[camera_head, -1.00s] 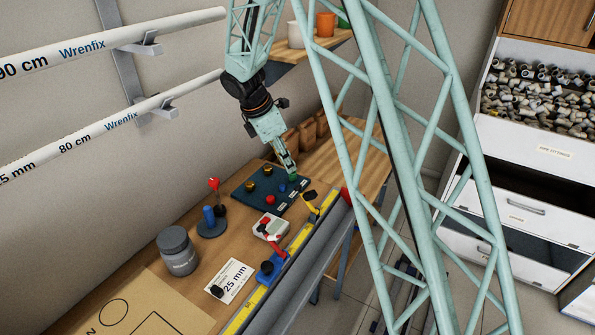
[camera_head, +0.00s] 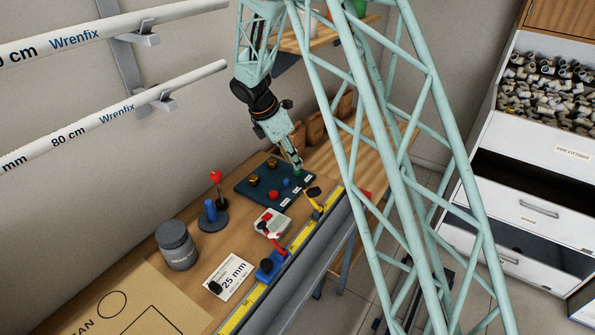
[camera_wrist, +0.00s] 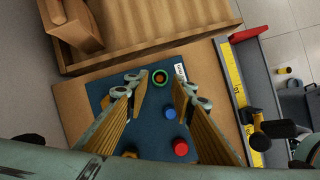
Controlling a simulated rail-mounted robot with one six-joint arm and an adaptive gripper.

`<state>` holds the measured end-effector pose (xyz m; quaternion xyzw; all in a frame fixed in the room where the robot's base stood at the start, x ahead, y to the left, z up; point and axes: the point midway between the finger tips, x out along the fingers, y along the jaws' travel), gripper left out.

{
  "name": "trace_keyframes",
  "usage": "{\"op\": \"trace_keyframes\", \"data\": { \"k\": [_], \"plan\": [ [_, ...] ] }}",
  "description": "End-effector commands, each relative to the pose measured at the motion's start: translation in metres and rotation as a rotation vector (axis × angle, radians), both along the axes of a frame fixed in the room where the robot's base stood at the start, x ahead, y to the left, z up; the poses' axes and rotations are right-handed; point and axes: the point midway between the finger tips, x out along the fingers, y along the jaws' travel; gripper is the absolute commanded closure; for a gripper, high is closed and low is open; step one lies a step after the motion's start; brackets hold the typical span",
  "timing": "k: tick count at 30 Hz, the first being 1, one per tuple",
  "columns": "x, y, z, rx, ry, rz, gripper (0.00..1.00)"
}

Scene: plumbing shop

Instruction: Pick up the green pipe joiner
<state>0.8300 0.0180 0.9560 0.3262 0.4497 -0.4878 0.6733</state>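In the head view my gripper (camera_head: 297,164) points down at the far right part of the mat (camera_head: 243,190). Only a little green of the joiner (camera_head: 298,172) shows there below the fingertips. I cannot tell the exact height gap.
A blue joiner (camera_wrist: 170,113) and a red joiner (camera_wrist: 180,147) stand nearby on the mat, with brass fittings (camera_head: 272,163) too. A yellow ruler rail (camera_head: 305,232) runs along the bench front. Wooden bins (camera_wrist: 72,25) stand beyond the mat. A grey jar (camera_head: 176,245) stands left.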

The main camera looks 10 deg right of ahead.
Motion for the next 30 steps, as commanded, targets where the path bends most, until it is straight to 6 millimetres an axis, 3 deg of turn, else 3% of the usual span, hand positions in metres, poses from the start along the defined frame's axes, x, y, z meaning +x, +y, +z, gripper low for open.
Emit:
{"op": "trace_keyframes", "data": {
  "k": [15,30],
  "plan": [
    [0.004,-0.015,-0.038,-0.001,0.002,-0.001,0.77],
    [0.005,-0.017,-0.043,0.0,0.001,0.0,0.77]
  ]
}}
